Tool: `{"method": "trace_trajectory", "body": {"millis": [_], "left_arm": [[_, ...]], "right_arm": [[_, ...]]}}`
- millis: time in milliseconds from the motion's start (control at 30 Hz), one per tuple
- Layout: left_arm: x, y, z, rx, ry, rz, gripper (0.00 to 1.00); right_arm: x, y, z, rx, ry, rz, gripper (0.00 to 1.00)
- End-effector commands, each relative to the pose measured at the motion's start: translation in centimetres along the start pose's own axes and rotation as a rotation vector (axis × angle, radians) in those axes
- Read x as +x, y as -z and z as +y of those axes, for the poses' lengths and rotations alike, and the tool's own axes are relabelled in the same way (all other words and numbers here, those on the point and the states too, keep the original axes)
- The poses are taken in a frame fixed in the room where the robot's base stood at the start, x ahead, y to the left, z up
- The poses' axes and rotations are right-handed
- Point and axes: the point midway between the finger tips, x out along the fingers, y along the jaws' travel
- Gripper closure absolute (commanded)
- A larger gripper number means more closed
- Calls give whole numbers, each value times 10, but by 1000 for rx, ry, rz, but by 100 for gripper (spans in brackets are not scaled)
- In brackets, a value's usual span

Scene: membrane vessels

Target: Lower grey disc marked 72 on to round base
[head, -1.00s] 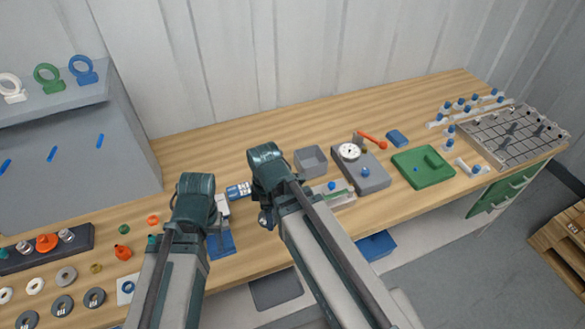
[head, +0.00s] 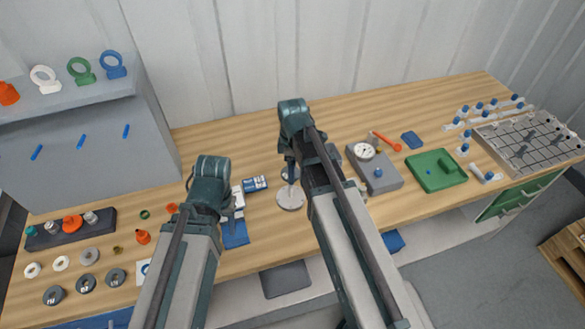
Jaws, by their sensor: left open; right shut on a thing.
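The round base (head: 291,198), a flat pale grey plate, stands on the bench in the middle of the head view. My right gripper (head: 290,168) is just above and behind it in the picture, pointing down. It is shut on a small grey piece that looks like the grey disc (head: 287,174); a mark of 72 cannot be read. My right arm hides much of it, and I cannot tell whether it touches the base. My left gripper (head: 236,209) is open to the left of the base, above a blue block (head: 236,236).
A blue-and-white labelled box (head: 254,184) lies between the grippers. Loose dark grey discs (head: 86,284) lie at front left. A grey dial gauge block (head: 376,170) and a green tray (head: 436,171) stand to the right. The bench behind the grippers is clear.

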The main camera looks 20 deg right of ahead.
Motion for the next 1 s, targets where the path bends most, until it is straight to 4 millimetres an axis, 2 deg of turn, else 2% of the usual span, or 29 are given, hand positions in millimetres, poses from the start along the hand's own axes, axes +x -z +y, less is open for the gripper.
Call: {"method": "trace_trajectory", "body": {"millis": [1000], "left_arm": [[70,4,7,-2,0,0,50]], "right_arm": [[70,0,0,0,0,0,83]]}}
